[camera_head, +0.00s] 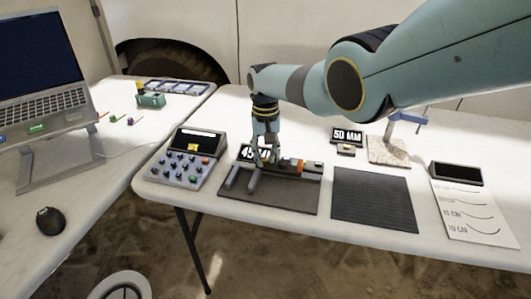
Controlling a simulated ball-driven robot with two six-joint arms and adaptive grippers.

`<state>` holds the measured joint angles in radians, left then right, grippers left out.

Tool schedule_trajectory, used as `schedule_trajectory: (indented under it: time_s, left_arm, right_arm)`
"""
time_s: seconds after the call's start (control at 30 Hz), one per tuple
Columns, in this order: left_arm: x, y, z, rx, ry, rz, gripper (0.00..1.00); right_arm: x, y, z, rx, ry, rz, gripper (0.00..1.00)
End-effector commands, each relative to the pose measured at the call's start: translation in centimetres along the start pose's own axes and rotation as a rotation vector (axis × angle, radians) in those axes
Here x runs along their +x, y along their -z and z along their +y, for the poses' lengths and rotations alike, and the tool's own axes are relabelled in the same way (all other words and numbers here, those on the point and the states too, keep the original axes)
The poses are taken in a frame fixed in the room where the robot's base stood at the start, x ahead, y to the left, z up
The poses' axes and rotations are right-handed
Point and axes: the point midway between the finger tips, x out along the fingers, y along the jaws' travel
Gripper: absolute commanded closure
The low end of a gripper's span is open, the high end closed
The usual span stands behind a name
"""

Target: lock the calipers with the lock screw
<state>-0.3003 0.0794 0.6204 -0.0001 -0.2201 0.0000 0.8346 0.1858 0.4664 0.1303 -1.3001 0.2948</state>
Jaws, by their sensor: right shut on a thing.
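The calipers (288,174) lie on a dark mat (238,202) near the front edge of the table. They are grey with an orange part at the right end. My right gripper (263,160) comes down from above onto the middle of the calipers and is shut on part of them. Its fingers hide the gripped spot, and I cannot make out the lock screw itself. A display (247,152) behind the gripper starts with "45", the rest covered. My left gripper is not in view.
Left of the mat stands a keypad box (183,172) with coloured knobs. To the right are a bare dark mat (373,199), a "50 MM" sign (347,135), a speckled slab (388,153) and a marked sheet (470,215).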

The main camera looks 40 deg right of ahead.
Motion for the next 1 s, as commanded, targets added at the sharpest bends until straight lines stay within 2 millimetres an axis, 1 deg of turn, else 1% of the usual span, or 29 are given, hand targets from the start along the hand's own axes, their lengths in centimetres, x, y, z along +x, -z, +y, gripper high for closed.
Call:
schedule_trajectory:
  time_s: [0.3,0.6,0.8,1.0]
  left_arm:
    - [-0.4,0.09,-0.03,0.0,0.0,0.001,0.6]
    - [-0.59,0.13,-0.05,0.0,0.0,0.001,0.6]
    - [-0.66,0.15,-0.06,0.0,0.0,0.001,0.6]
    - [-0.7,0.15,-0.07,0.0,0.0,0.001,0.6]
  right_arm:
    - [-0.01,-0.06,-0.09,0.297,0.001,-0.002,1.0]
    - [0.04,-0.09,-0.08,0.549,0.0,-0.002,1.0]
    - [0.07,-0.09,-0.07,0.669,0.0,-0.002,1.0]
    - [0.06,-0.07,-0.08,0.738,0.0,-0.002,1.0]
